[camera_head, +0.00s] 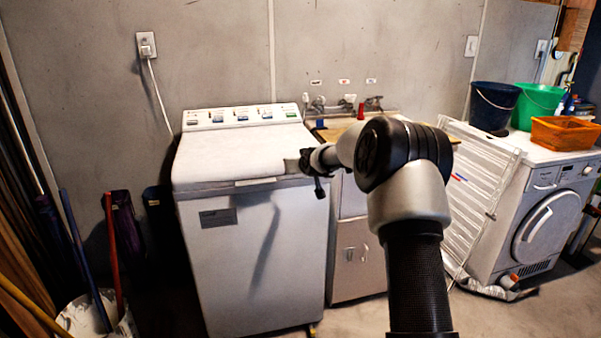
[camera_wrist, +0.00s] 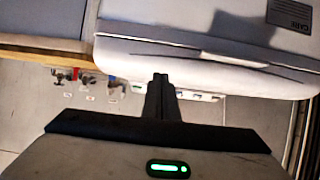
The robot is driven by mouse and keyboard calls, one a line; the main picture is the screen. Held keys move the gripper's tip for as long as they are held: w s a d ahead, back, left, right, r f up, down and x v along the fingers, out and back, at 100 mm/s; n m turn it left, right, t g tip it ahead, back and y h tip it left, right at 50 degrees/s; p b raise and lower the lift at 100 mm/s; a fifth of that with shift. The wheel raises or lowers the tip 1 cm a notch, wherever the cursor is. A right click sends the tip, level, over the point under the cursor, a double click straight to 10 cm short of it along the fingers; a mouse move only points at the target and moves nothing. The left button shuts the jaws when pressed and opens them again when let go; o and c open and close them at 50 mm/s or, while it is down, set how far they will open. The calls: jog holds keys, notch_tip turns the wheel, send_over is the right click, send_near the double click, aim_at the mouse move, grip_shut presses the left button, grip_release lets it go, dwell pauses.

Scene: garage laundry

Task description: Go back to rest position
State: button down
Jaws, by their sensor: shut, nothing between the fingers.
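My gripper (camera_head: 293,166) is in front of the top right part of the white top-loading washer (camera_head: 255,265) in the head view. In the wrist view its dark fingers (camera_wrist: 160,80) are together with nothing between them. The washer's lid (camera_head: 230,155) is down. The washer's front and lid edge also show in the upper part of the wrist view (camera_wrist: 205,22), which looks upside down. My arm hides part of the sink area behind it.
A sink cabinet (camera_head: 357,262) stands right of the washer. A white folding rack (camera_head: 475,205) leans by the front-loading machine (camera_head: 550,215), which carries a dark bucket (camera_head: 493,108), green tub (camera_head: 538,103) and orange basket (camera_head: 565,133). Long-handled tools (camera_head: 112,250) stand at left.

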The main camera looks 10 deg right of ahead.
jog(key=s+a+r+g, duration=0.1)
jog(key=s+a+r, duration=0.25)
jog(key=s, duration=0.55)
jog(key=s+a+r+n+g, duration=0.15)
jog(key=s+r, duration=0.25)
jog(key=s, duration=0.6)
jog(key=s+a+r+g, duration=0.1)
jog(key=s+a+r, duration=0.25)
jog(key=s, duration=0.55)
jog(key=s+f+m+g, duration=0.1)
jog(key=s+f+g, duration=0.1)
jog(key=s, duration=1.3)
jog(key=s+f+m+g, duration=0.1)
jog(key=s+f+g, duration=0.1)
jog(key=s, duration=1.2)
notch_tip(320, 180, up, 24)
jog(key=p, duration=2.3)
jog(key=shift+w+a+f, duration=0.2)
jog(key=shift+f, duration=0.05)
jog(key=shift+n, duration=0.25)
